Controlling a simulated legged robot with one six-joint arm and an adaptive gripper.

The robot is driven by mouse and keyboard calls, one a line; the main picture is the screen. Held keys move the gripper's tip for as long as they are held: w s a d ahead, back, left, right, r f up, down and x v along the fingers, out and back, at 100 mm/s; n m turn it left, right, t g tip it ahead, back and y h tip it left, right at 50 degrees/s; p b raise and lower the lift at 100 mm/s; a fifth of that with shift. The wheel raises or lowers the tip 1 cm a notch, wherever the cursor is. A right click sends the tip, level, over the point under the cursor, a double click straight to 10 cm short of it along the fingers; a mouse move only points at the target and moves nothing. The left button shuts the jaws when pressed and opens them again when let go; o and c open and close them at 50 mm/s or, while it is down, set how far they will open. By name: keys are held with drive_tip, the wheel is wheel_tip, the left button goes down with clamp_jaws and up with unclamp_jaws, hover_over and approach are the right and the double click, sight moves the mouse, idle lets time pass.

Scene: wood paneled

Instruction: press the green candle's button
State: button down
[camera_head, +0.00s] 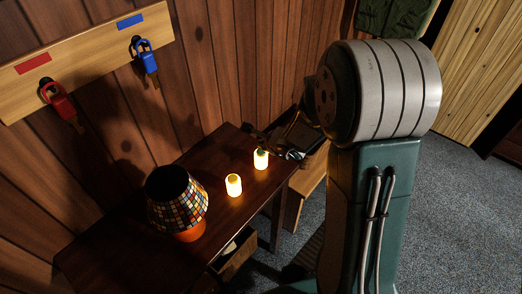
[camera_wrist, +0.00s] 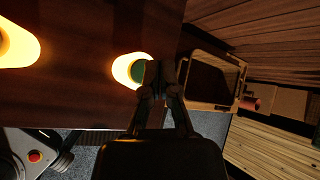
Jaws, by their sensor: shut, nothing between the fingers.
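The green candle (camera_wrist: 121,68) glows yellow-white, and a green round patch shows inside its rim in the wrist view. In the head view it is the lit candle (camera_head: 261,160) near the table's far right end. My gripper (camera_wrist: 160,72) is shut and empty, with its fingertips over the right edge of the green patch. I cannot tell whether they touch it. In the head view my gripper is dark and small, just above this candle, and partly hidden by my arm. A second lit candle (camera_head: 234,186) stands nearer the lamp and also shows in the wrist view (camera_wrist: 14,46).
The dark wooden table (camera_head: 120,240) stands against the paneled wall. A mosaic-shade lamp (camera_head: 180,200) is on it. Red keys (camera_head: 60,100) and blue keys (camera_head: 147,58) hang from a wooden rack above. Dark framed items (camera_wrist: 212,80) lie beyond the table's end.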

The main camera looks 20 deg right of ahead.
sight(262, 152)
drive_tip(key=shift+r, duration=3)
drive_tip(key=s+a+r+n+g+y, duration=0.1)
drive_tip(key=s+a+r+n, duration=0.2)
drive_tip(key=s+r+n, duration=0.25)
drive_tip(key=s+a+r+n+y, duration=0.1)
drive_tip(key=s+a+r+n, duration=0.35)
drive_tip(key=n, duration=0.25)
drive_tip(key=s+d+r+n+g+h, duration=0.1)
drive_tip(key=s+d+n+h, duration=0.1)
drive_tip(key=s+n, duration=0.3)
drive_tip(key=s+d+r+n+g+h, duration=0.1)
drive_tip(key=s+d+n, duration=0.4)
drive_tip(key=s, duration=0.7)
drive_tip(key=shift+r+n+h, duration=0.45)
drive_tip(key=shift+r+h, duration=0.35)
drive_tip(key=shift+h, duration=0.1)
